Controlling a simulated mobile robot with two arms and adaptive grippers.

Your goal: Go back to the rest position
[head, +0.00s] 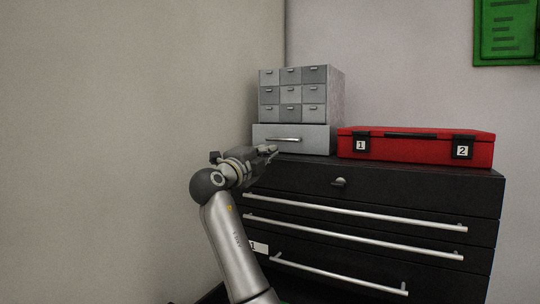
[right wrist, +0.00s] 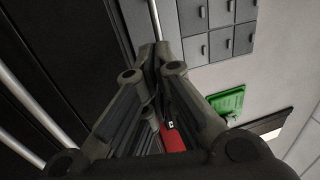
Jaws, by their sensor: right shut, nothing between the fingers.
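My right gripper (head: 268,152) is in the head view, at the end of an arm that rises from the bottom. Its fingers point to the right, in front of the grey drawer unit's bottom drawer and the black cabinet's top edge. In the right wrist view its fingers (right wrist: 155,68) are closed together with nothing between them. I cannot tell whether the fingertips touch anything. My left gripper is not in view.
A black drawer cabinet (head: 420,193) with long silver handles stands right of the arm. On it are the grey small-drawer unit (head: 338,98) and a closed red case (head: 410,150) labelled 1 and 2. A green board (head: 507,30) hangs on the wall. The left is bare wall.

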